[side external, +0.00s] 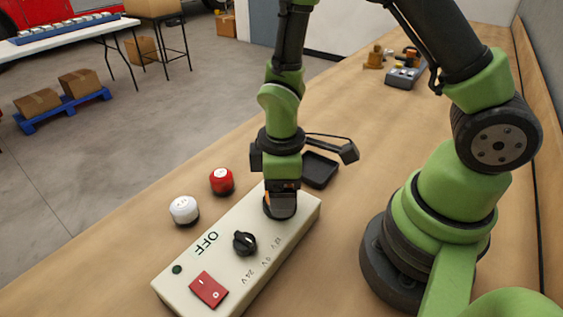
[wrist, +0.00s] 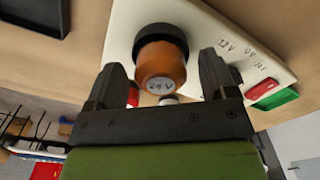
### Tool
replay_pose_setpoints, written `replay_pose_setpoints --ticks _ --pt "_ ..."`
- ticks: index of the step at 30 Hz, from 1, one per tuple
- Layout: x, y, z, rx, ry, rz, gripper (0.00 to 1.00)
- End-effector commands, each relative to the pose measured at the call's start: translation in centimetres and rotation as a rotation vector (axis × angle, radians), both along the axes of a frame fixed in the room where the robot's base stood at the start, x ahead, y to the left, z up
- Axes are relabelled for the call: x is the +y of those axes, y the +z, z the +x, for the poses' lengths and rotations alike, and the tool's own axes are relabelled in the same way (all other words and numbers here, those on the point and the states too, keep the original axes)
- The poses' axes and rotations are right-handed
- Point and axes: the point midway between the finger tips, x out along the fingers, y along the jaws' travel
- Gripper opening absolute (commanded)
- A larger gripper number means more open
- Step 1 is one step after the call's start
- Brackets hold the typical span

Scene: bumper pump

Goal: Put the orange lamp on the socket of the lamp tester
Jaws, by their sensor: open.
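The orange lamp (wrist: 162,65), marked 24V on its top, stands at the socket (side external: 280,209) on the far end of the cream lamp tester (side external: 222,250). A black ring shows around its base in the wrist view; I cannot tell whether it is fully seated. My gripper (side external: 281,200) is low over that end, its fingers open on either side of the lamp, as the wrist view also shows (wrist: 163,82). In the side view the fingers hide most of the lamp. The tester has a black knob (side external: 245,243), a red switch (side external: 208,289) and the word OFF.
A white lamp (side external: 184,209) and a red lamp (side external: 222,180) stand on the bench left of the tester. A black tray (side external: 320,170) lies just beyond it. A grey box (side external: 406,77) and small parts are far back. The bench's front left is clear.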

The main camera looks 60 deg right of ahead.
Motion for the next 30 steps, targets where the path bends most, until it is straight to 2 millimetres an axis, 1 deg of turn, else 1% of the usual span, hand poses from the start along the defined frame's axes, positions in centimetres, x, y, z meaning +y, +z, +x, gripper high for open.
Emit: replay_pose_setpoints --ticks 5,12,15,19,23,26,29,30 --pt "0.0 2.6 0.1 -0.009 0.0 0.002 0.78" --pt "0.0 7.5 0.2 -0.011 0.0 0.002 0.78" --pt "0.0 9.3 0.1 -0.009 0.0 0.002 0.78" --pt "0.0 10.8 0.1 -0.006 0.001 0.001 0.78" --pt "0.0 11.7 0.0 -0.005 -0.003 0.001 0.78" --pt "-0.2 12.8 -0.2 -0.033 -0.053 0.016 0.78" --pt "-0.7 15.1 -0.9 -0.102 -0.174 0.054 0.78" --pt "-1.0 16.2 -1.3 -0.139 -0.241 0.079 0.78"
